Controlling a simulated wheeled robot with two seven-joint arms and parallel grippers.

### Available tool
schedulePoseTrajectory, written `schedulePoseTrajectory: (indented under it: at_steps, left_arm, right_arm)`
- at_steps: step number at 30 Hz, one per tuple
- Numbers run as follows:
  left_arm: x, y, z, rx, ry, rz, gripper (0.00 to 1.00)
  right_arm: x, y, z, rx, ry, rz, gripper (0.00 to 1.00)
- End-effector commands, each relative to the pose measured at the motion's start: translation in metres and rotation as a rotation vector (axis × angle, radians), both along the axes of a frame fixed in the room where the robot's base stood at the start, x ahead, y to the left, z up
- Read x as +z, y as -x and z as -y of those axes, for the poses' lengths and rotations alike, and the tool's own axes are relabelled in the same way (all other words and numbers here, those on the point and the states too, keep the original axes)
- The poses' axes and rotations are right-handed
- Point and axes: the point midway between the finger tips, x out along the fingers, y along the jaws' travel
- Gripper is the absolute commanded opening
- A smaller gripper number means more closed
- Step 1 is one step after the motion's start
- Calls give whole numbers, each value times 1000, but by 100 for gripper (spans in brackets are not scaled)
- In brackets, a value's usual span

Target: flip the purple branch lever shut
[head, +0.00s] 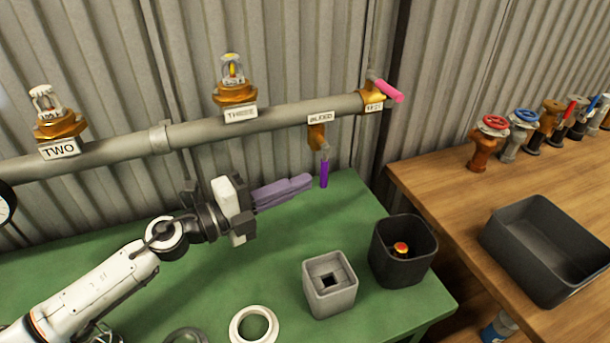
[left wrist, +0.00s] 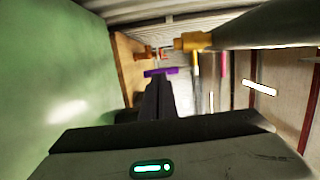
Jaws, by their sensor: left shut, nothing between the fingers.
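The purple lever (head: 324,173) hangs straight down below a brass branch valve (head: 317,136), in line with it, under the pipe label "BLEED". My left gripper (head: 310,181) is shut and empty. Its fingertips point right and sit just left of the lever; I cannot tell whether they touch it. In the left wrist view the purple lever (left wrist: 161,71) lies across the view just beyond the tips of the shut fingers (left wrist: 158,80), and the brass valve (left wrist: 192,41) shows above right. My right gripper is not in view.
The grey pipe (head: 200,131) runs along the corrugated wall with sprinkler heads and a pink-levered end valve (head: 374,97). A dark tray (head: 545,250) and several valves are right.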

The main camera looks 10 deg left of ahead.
Motion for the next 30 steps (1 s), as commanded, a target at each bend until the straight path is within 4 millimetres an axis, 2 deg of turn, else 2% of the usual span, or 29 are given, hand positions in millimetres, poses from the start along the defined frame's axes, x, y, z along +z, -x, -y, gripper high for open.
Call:
schedulePoseTrajectory:
  at_steps: [7,30]
  left_arm:
    - [0,-15,15,0,1,1,0]
    - [-3,-18,19,0,-1,-1,0]
  right_arm:
    - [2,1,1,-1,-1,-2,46]
    - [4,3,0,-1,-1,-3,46]
